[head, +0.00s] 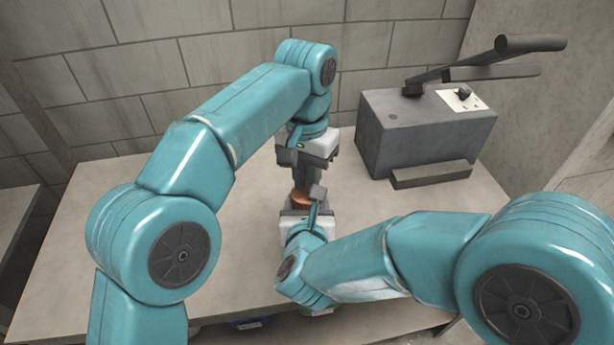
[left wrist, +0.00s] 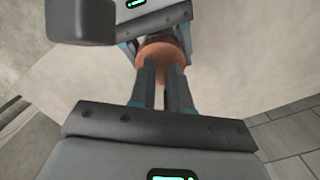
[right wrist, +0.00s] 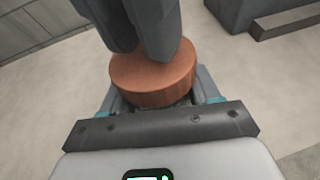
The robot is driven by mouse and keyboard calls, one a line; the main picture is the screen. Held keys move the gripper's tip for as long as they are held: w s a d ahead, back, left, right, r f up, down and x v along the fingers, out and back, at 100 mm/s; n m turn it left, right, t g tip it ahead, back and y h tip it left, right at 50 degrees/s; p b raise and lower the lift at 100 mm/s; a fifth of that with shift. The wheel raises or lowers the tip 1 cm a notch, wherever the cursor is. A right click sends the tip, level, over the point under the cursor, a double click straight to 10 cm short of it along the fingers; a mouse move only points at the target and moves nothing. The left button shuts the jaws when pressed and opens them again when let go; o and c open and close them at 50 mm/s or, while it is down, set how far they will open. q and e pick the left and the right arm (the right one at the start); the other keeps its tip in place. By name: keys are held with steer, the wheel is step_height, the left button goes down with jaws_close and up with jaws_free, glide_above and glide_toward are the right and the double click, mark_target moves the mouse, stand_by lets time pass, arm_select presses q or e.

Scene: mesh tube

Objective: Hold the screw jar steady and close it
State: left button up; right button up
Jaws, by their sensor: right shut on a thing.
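The jar's round copper-brown lid (head: 301,200) sits at the table's middle, between my grippers. It also shows in the left wrist view (left wrist: 163,52) and right wrist view (right wrist: 152,78). My right gripper (head: 310,213) is shut on the screw jar from the front, below the lid; the jar body is mostly hidden by the fingers and lid. My left gripper (head: 300,178) reaches in from behind and above. In the left wrist view its fingers (left wrist: 160,75) are close together with a narrow gap, in front of the lid. Contact with the lid is unclear.
A grey box-shaped machine (head: 425,135) with a dark lever handle stands on the table's right rear. A block wall (head: 150,65) rises behind. The table (head: 100,240) is bare to the left of my grippers.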

arm_select(q)
steer(key=shift+w+r, duration=0.15)
steer(key=shift+r, duration=1.9)
steer(key=o, duration=0.6)
steer(key=shift+c, duration=0.2)
